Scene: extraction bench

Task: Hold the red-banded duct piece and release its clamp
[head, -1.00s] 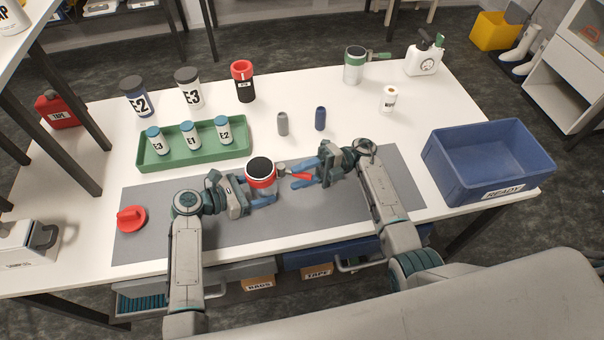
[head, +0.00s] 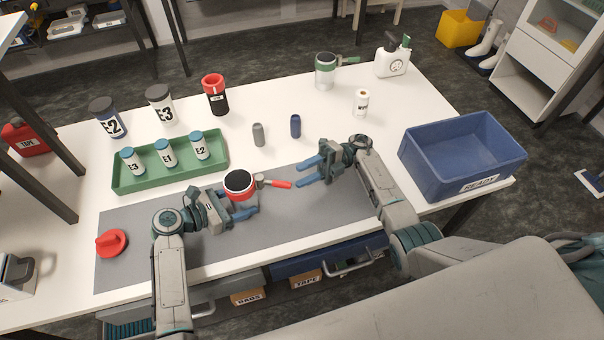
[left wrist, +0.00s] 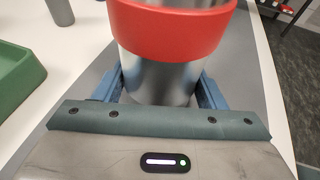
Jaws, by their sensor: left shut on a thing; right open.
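The red-banded duct piece (head: 240,195) stands upright on the grey mat, with a dark round top. My left gripper (head: 247,204) is shut on it from the left. In the left wrist view, the left fingers (left wrist: 158,92) sit on both sides of its metal body, below the red band (left wrist: 172,32). A clamp with a red lever (head: 279,184) sticks out from the duct piece's right side. My right gripper (head: 309,169) is open and empty, right of the lever tip and apart from it. Whether the clamp is loose cannot be told.
A green tray (head: 119,187) with several small bottles is at the left back. A red knob (head: 111,242) lies at left. A blue READY bin (head: 435,178) stands at right.

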